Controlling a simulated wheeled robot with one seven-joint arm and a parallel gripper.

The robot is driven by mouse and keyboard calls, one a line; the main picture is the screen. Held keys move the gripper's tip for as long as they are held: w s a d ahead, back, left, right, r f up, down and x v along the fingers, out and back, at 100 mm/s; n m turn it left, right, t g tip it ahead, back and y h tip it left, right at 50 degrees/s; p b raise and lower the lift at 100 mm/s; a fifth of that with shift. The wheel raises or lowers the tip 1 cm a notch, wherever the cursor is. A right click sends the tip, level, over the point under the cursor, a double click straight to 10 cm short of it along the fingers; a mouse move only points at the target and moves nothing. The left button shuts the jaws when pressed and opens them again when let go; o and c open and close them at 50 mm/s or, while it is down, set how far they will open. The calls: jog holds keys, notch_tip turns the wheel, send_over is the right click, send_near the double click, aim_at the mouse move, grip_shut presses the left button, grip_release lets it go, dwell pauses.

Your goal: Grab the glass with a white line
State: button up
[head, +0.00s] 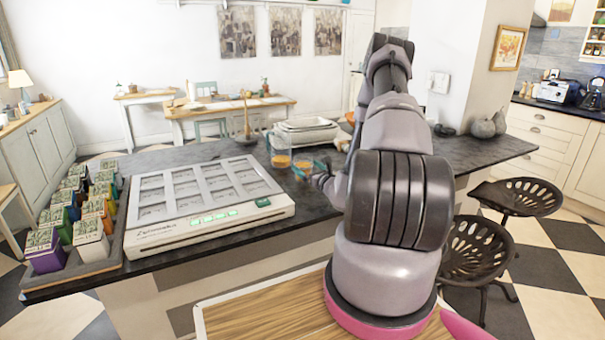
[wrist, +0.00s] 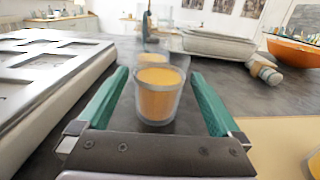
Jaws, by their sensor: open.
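A short clear glass with orange contents (wrist: 158,100) stands upright on the dark counter (wrist: 75,140), between the open green fingers of my gripper (wrist: 159,73) in the wrist view. Gaps show on both sides of it. The rim looks pale; I cannot tell if that is a white line. A second glass with orange contents (wrist: 153,59) stands just behind it, partly hidden. In the head view, a tall clear glass with orange at the bottom (head: 281,158) stands left of a shorter orange glass (head: 302,165), which is by my gripper (head: 312,168) and partly covered.
A flat white device with a grid of panels (head: 205,200) lies left of the glasses. A pale rectangular dish (head: 305,133) stands behind them. In the wrist view, an orange bowl (wrist: 293,52) and a small cylindrical object (wrist: 265,70) are at the right. Two dark stools (head: 478,250) stand beside the counter.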

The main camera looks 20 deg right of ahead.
jog(key=shift+w+a+r, duration=0.1)
jog(key=shift+w, duration=1.45)
jog(key=shift+w+a+r, duration=0.1)
jog(key=shift+w, duration=1.45)
jog(key=c, duration=1.3)
